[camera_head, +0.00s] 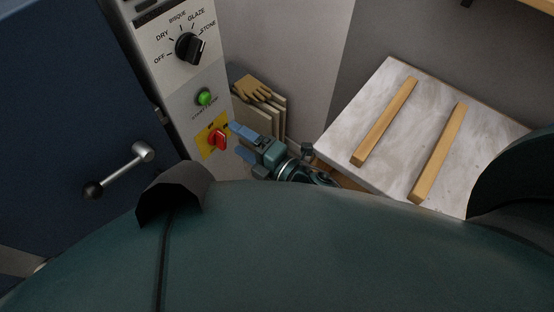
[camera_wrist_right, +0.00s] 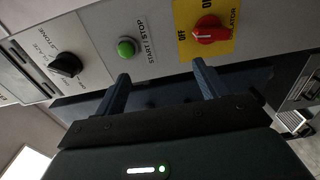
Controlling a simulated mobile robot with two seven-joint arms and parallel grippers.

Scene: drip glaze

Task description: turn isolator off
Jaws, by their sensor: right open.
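The isolator is a red rotary knob (camera_head: 219,140) on a yellow plate (camera_head: 207,150) low on the grey control panel. In the right wrist view the red knob (camera_wrist_right: 209,30) sits on its yellow plate (camera_wrist_right: 226,46), marked OFF and ISOLATOR. My right gripper (camera_head: 243,143) is just right of the knob in the head view, open and empty. In the right wrist view its two blue fingers (camera_wrist_right: 160,82) are spread below the panel's buttons, with the right finger nearest the knob. They look apart from the knob. My left gripper is not in view.
A green start/stop button (camera_head: 205,97) and a black selector dial (camera_head: 190,48) sit above the isolator. A blue door with a metal handle (camera_head: 118,170) is at left. Gloves (camera_head: 252,88) lie on boards behind my gripper. A marble-topped table (camera_head: 375,93) with two wooden bars stands at right.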

